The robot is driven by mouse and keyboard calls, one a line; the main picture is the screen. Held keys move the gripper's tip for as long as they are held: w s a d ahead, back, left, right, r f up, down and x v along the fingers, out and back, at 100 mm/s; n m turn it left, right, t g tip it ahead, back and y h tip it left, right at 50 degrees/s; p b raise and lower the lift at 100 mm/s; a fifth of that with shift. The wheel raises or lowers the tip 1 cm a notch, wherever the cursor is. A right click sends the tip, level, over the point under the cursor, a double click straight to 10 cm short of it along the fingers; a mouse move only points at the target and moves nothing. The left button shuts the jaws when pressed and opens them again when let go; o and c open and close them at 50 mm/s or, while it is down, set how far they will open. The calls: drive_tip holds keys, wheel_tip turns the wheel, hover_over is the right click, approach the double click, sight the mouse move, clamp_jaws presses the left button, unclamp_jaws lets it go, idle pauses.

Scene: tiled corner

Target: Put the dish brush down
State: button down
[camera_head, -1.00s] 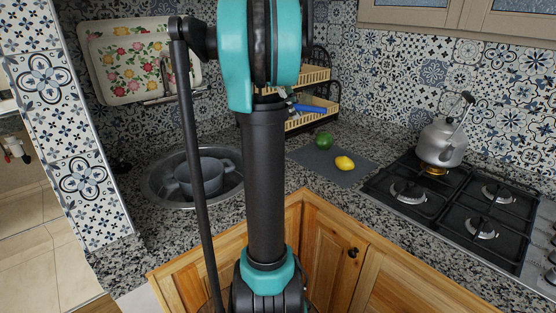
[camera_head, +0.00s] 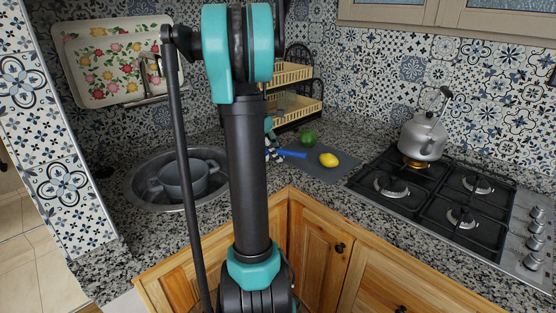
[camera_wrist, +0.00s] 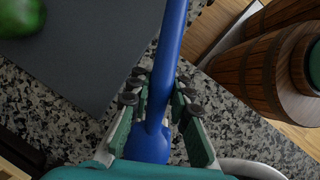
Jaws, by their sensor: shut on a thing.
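The dish brush shows in the wrist view as a long blue handle (camera_wrist: 168,60) running up between the fingers of my gripper (camera_wrist: 159,88). The gripper is shut on this handle. In the head view the blue handle (camera_head: 291,153) points right, low over the counter near the left edge of the dark grey mat. I cannot tell whether it touches the counter. My arm hides much of the gripper there, and the brush head is not clearly visible.
On the mat (camera_head: 320,174) are a green fruit (camera_head: 308,138) and a yellow lemon (camera_head: 329,160). A tiered rack (camera_head: 292,108) stands behind. Left is a sink with a grey pot (camera_head: 187,180); right is a stove with a kettle (camera_head: 423,137). Bare counter lies before the mat.

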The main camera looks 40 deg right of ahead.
drive_tip(key=shift+f, duration=0.95)
drive_tip(key=c, duration=1.4)
unclamp_jaws()
drive_tip(key=shift+f, duration=0.1)
drive_tip(key=v, duration=1.2)
